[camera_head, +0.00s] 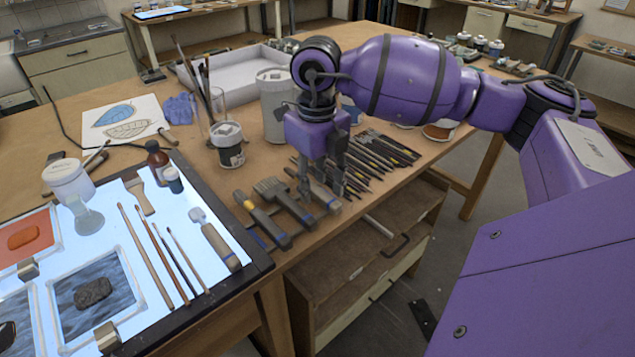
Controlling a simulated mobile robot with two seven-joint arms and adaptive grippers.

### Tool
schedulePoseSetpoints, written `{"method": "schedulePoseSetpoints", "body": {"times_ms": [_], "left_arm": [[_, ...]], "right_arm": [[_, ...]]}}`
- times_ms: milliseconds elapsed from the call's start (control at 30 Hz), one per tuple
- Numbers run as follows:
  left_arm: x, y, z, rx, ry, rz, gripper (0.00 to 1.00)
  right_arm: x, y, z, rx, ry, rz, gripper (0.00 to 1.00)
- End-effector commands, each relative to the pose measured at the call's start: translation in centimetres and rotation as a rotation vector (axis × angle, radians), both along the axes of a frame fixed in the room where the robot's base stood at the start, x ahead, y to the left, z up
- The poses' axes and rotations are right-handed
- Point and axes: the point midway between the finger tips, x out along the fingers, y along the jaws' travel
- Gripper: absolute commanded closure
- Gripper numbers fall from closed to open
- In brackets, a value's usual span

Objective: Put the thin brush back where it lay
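Several slim brushes lie side by side on the lit panel (205,190): a longer, thicker one (147,256), a thin brush (171,262) and another thin brush (187,260). I cannot tell which of them the task means. My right gripper (321,190) points down over the tools at the table's front edge, right of the panel. Its two fingers stand apart, and I see no brush held between them. Tool handles lie under and around the fingertips, and contact is unclear. My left gripper is not in view.
A grey canister (273,105), a labelled jar (229,148) and a glass with upright brushes (208,105) stand behind. A cork-handled tool (219,245) lies on the panel.

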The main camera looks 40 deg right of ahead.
Motion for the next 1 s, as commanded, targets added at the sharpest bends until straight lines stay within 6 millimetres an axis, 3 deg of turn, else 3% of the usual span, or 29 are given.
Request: {"method": "schedulePoseSetpoints", "body": {"times_ms": [267,700,1000], "left_arm": [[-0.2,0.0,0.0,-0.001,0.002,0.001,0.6],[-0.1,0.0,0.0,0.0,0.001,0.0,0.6],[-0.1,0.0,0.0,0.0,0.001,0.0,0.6]], "right_arm": [[0.0,0.0,1.1,-0.001,-0.002,0.0,0.61],[0.0,0.1,9.8,0.0,-0.003,-0.001,0.61],[0.0,0.1,12.0,0.0,0.0,-0.001,0.61]]}}
